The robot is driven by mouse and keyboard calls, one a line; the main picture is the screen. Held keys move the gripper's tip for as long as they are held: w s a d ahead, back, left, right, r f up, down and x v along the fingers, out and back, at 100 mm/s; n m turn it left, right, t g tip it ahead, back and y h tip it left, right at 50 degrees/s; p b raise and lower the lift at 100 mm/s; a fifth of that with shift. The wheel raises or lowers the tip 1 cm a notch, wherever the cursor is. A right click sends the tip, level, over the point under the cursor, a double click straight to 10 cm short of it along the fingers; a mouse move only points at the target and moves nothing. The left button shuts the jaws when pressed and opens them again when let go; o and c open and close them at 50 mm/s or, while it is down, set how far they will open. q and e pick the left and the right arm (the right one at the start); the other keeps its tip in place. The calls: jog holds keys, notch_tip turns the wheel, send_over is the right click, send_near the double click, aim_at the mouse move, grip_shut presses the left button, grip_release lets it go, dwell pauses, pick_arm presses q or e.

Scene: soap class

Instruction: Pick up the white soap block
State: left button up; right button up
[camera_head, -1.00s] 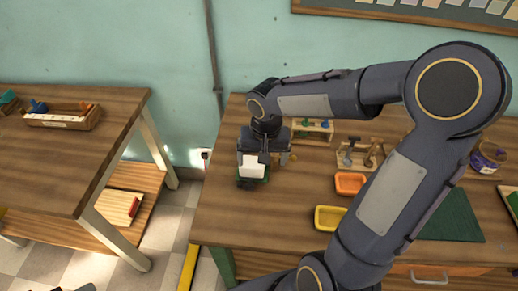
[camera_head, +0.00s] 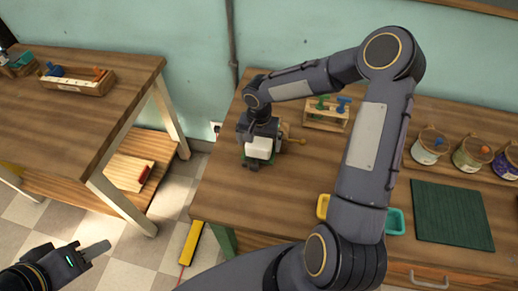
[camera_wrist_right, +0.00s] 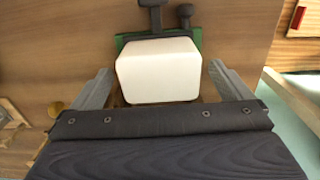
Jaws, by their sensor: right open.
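The white soap block (camera_head: 259,148) is near the left end of the right-hand table, under my right gripper (camera_head: 258,143). In the right wrist view the soap block (camera_wrist_right: 159,70) lies between the two fingers of my right gripper (camera_wrist_right: 158,82). The fingers are spread, with a gap visible on each side of the block. A green thing (camera_wrist_right: 197,42) with dark knobs shows behind the block; whether the block rests on it is unclear. My left gripper (camera_head: 92,252) is at the lower left over the floor, far from the soap; its finger gap cannot be made out.
A wooden rack (camera_head: 325,115) with green and blue items stands right of my right gripper. Several pots (camera_head: 430,146) and a green mat (camera_head: 452,215) are further right. A second table (camera_head: 85,110) stands left.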

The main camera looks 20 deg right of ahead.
jog(key=shift+f, duration=0.3)
jog(key=shift+c, duration=0.5)
jog(key=c, duration=0.9)
jog(key=shift+c, duration=1)
jog(key=shift+r, duration=0.15)
